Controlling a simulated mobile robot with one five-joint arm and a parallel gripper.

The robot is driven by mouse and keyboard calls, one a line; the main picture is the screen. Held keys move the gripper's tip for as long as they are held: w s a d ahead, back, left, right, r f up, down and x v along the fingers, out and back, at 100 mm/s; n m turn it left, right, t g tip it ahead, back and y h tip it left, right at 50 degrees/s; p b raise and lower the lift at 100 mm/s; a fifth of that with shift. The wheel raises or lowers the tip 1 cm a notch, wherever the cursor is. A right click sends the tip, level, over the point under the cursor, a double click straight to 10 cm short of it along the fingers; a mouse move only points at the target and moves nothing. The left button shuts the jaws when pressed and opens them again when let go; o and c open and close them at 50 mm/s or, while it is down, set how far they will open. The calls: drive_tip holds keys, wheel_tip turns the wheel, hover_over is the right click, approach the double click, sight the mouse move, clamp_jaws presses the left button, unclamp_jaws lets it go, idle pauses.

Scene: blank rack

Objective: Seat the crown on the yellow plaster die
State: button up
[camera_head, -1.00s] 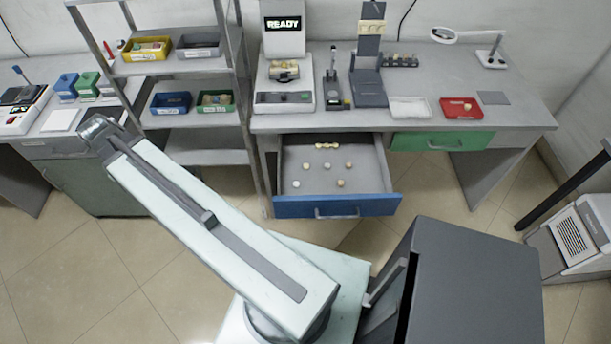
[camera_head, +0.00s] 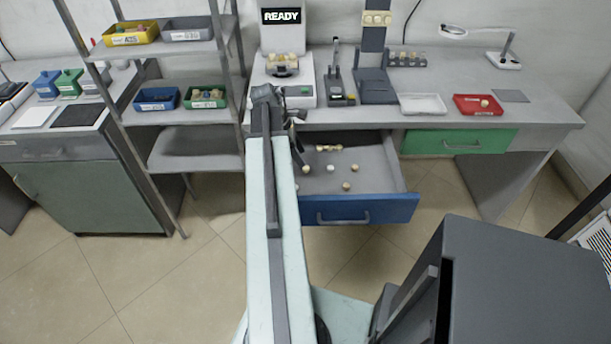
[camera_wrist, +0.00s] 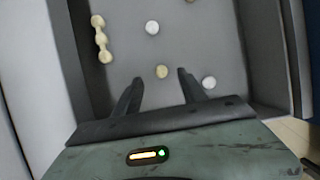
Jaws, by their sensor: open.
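My gripper (camera_wrist: 160,77) is open over the blue-fronted drawer (camera_head: 360,209), its two dark fingers apart. A small round cream-yellow piece (camera_wrist: 162,72) lies on the drawer floor, seen between the fingertips; I cannot tell the height above it. A white round piece (camera_wrist: 208,82) lies to the right of the right finger and another white one (camera_wrist: 152,27) farther off. A joined row of cream pieces (camera_wrist: 101,38) lies along the drawer's left side. A yellowish piece (camera_head: 484,103) sits in the red tray (camera_head: 470,111). I cannot tell which piece is the crown or the yellow plaster die.
The drawer walls stand close around my gripper. On the bench are a machine reading READY (camera_head: 282,16), a white tray (camera_head: 423,108) and a rack of small pieces (camera_head: 405,60). A metal shelf (camera_head: 195,161) with bins stands left. The green drawer (camera_head: 459,141) is closed.

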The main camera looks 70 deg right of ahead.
sight(306, 169)
drive_tip(key=shift+f, duration=0.15)
drive_tip(key=b+x, duration=0.4)
drive_tip(key=shift+w+a+f, duration=0.1)
drive_tip(key=shift+a+f, duration=0.05)
drive_tip(key=shift+f, duration=0.25)
drive_tip(key=shift+f+b, duration=0.35)
drive_tip(key=shift+b, duration=0.15)
drive_tip(key=shift+r, duration=0.2)
clamp_jaws()
